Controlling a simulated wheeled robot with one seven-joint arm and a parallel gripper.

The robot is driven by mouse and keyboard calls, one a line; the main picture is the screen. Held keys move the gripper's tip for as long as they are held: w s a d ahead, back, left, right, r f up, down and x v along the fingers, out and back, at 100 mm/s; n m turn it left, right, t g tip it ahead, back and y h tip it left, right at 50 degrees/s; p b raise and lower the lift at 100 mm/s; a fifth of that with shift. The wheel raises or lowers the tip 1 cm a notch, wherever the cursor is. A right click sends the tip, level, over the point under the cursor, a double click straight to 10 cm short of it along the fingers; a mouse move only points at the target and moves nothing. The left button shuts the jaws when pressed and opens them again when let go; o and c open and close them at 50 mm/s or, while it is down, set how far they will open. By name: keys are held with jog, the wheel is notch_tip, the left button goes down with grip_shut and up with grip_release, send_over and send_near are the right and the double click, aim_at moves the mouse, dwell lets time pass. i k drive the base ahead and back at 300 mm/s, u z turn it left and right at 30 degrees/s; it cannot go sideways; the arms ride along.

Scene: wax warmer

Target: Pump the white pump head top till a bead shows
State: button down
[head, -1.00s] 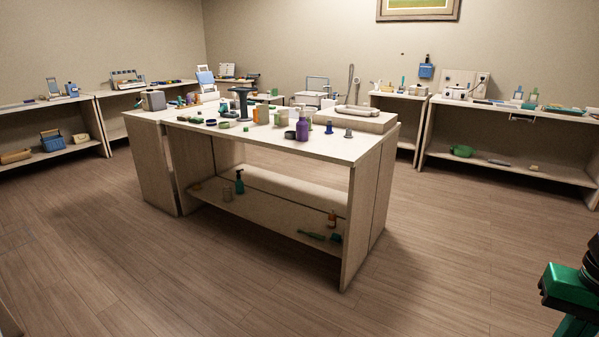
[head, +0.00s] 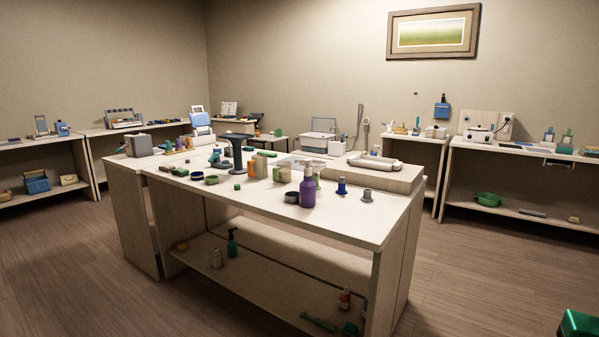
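I cannot make out for sure which item has the white pump head. A purple bottle (head: 307,190) stands upright near the front edge of the central table, and a pale bottle (head: 317,172) is partly hidden behind it. The tops are too small to read clearly, and no bead can be made out. My gripper's fingers are not in view; only a green part, likely of my arm, shows at the lower right corner.
The central table (head: 335,225) holds several jars, a dark stand (head: 238,152) and a raised block (head: 397,180) at its right. Shelved benches line the walls, one at the right (head: 535,154). The wooden floor (head: 70,265) left of the table is clear.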

aim_at(308, 162)
jog(key=i, duration=0.85)
jog(key=u, duration=1.45)
jog(key=i, duration=2.2)
jog(key=z, duration=0.9)
